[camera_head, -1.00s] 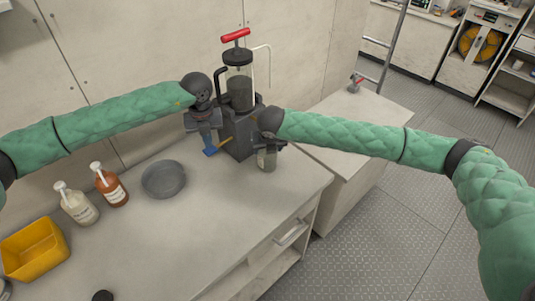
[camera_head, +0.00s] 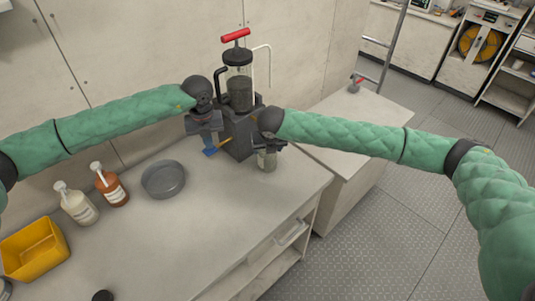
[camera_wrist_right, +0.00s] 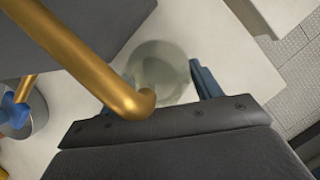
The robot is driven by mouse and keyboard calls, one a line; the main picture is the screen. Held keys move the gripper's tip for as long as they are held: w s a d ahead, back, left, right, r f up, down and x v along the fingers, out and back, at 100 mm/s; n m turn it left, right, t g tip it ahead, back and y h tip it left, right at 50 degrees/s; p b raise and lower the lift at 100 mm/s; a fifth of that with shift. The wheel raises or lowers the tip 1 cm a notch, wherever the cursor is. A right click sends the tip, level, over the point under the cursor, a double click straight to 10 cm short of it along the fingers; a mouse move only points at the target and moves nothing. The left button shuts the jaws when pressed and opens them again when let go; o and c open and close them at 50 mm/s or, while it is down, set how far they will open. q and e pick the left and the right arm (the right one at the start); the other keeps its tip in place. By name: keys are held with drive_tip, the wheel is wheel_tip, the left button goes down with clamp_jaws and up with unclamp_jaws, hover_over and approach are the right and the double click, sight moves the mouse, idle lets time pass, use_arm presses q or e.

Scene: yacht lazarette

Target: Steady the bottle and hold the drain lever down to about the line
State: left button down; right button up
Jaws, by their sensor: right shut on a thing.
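A dark dispenser (camera_head: 240,140) with a clear cylinder and a red top handle stands at the back of the bench. A small clear bottle (camera_head: 267,161) is at its right front, under the brass spout (camera_wrist_right: 85,60). My right gripper (camera_head: 268,148) is shut on the bottle, with a blue-grey finger at its side in the right wrist view (camera_wrist_right: 160,72). My left gripper (camera_head: 206,136) is at the blue drain lever (camera_head: 210,152), at the dispenser's left front. Whether its jaws are open or shut is unclear. I cannot make out the line on the bottle.
A grey round dish (camera_head: 163,180), an orange-brown bottle (camera_head: 111,186), a pale bottle (camera_head: 77,205) and a yellow bin (camera_head: 34,249) stand left on the bench. The front middle of the bench (camera_head: 215,220) is clear. A lower cabinet (camera_head: 350,130) is at right.

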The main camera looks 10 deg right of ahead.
use_arm(q)
drive_tip(key=shift+f, duration=1.35)
idle(6.7)
